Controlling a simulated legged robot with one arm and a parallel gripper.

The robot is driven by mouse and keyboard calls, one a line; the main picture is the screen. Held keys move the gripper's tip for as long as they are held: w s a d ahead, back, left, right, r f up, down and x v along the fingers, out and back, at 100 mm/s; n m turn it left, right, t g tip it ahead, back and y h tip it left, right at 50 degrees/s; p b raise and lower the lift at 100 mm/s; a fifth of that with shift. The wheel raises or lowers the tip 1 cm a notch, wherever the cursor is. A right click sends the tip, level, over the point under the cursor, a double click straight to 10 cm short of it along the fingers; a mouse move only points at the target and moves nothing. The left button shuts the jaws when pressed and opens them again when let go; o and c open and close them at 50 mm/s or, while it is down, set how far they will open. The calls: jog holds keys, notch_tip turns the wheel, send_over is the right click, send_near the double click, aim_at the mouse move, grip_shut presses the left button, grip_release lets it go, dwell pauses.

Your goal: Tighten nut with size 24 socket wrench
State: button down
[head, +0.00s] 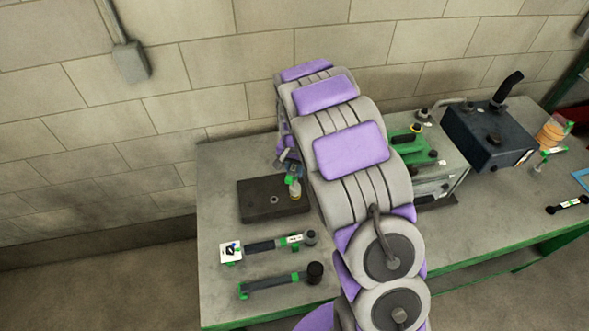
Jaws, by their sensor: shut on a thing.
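A dark block (250,203) lies on the table, with a small grey nut (273,200) on its top. My gripper (289,168) is beyond the nut, over the block's right far side, partly hidden by my arm. It is shut on a tool with green and yellowish parts (294,187), which looks like a socket wrench seen nearly end-on. The held tool is to the right of the nut and appears apart from it. Its size marking is unreadable, and whether it touches the block cannot be told.
Two green-banded socket wrenches, one near a white card (262,245) and one with a larger black socket (280,283), lie on the table's (225,180) front left. A green-topped machine (440,170) and dark blue box (490,135) stand right. The wall is behind.

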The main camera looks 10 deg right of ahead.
jog(key=n, duration=0.3)
jog(key=shift+n, duration=0.3)
jog(key=n, duration=0.4)
jog(key=shift+b, duration=0.35)
jog(key=n, duration=0.4)
jog(key=shift+d, duration=0.1)
jog(key=n, duration=0.4)
jog(key=shift+w+n+p, duration=0.1)
jog(key=shift+n+p, duration=0.2)
jog(key=n+p, duration=0.1)
jog(key=n, duration=0.5)
jog(key=shift+d+n, duration=0.1)
jog(key=shift+n, duration=0.2)
jog(key=n+p, duration=0.1)
jog(key=n, duration=0.6)
jog(key=shift+p, duration=0.4)
jog(key=shift+n, duration=0.3)
